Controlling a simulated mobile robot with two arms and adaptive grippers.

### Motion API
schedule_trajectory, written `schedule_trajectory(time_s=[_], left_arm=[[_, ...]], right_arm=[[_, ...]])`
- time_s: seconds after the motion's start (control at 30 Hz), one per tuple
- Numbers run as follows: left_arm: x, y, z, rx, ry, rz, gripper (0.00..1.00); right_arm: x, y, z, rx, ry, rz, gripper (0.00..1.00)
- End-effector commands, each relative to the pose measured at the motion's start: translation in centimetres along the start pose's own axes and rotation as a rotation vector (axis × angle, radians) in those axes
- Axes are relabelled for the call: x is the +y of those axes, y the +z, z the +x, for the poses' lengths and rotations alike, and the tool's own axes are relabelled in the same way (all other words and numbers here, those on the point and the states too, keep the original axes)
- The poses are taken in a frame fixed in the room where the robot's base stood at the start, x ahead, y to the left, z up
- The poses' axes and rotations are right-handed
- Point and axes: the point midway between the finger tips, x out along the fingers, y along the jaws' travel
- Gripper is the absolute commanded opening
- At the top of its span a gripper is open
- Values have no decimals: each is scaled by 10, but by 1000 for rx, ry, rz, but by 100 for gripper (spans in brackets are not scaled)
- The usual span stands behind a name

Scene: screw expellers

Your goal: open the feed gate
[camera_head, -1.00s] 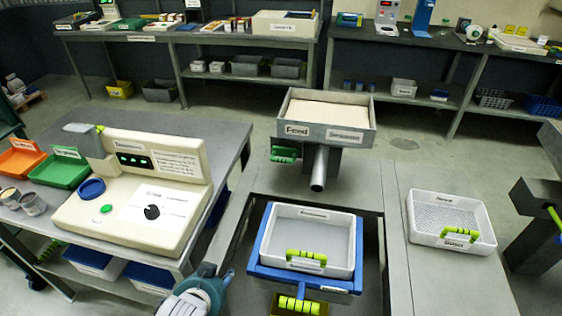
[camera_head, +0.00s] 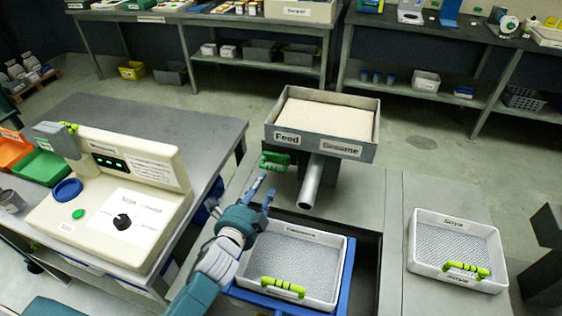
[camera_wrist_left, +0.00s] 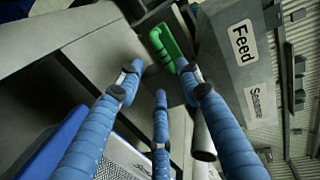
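The feed hopper (camera_head: 320,120), a grey box labelled "Feed" and full of pale grain, stands on a post at the centre of the head view. A green handle (camera_head: 275,160), likely the feed gate's, juts from below its left front; it also shows in the left wrist view (camera_wrist_left: 165,48). My left gripper (camera_head: 263,188) is just below and in front of the handle, apart from it. In the left wrist view its blue fingers (camera_wrist_left: 160,80) are spread and empty, pointing toward the handle. My right gripper is not in view.
A metal spout (camera_head: 311,183) slopes down from the hopper. Below it, a white mesh tray (camera_head: 340,275) with a green handle sits in a blue frame (camera_head: 342,300). Another tray (camera_head: 455,250) is at right. A control panel (camera_head: 120,215) stands on the left table.

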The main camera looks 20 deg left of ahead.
Motion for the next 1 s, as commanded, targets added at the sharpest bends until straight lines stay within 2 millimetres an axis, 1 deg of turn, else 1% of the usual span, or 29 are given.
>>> schedule_trajectory(time_s=[0.07, 0.13, 0.3, 0.4, 0.53, 0.63, 0.7, 0.8, 1.0], left_arm=[[0, 0, 8, 0, -1, 2, 36], [-1, 0, 18, 0, -2, 2, 36], [-1, 0, 51, -1, -1, -1, 36], [-1, 0, 70, 0, -1, -2, 36], [0, 0, 89, 0, 0, -2, 36], [0, 0, 99, 0, 0, -2, 36], [0, 0, 103, 0, 1, -1, 36], [0, 0, 105, 0, 0, -1, 36], [0, 0, 105, 0, 0, -1, 36]], right_arm=[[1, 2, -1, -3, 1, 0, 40], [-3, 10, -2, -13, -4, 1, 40], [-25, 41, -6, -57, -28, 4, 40], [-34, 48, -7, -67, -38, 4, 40], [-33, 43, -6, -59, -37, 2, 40], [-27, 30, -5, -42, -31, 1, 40], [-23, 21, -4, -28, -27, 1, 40], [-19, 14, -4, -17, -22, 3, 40], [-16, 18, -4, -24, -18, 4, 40]])
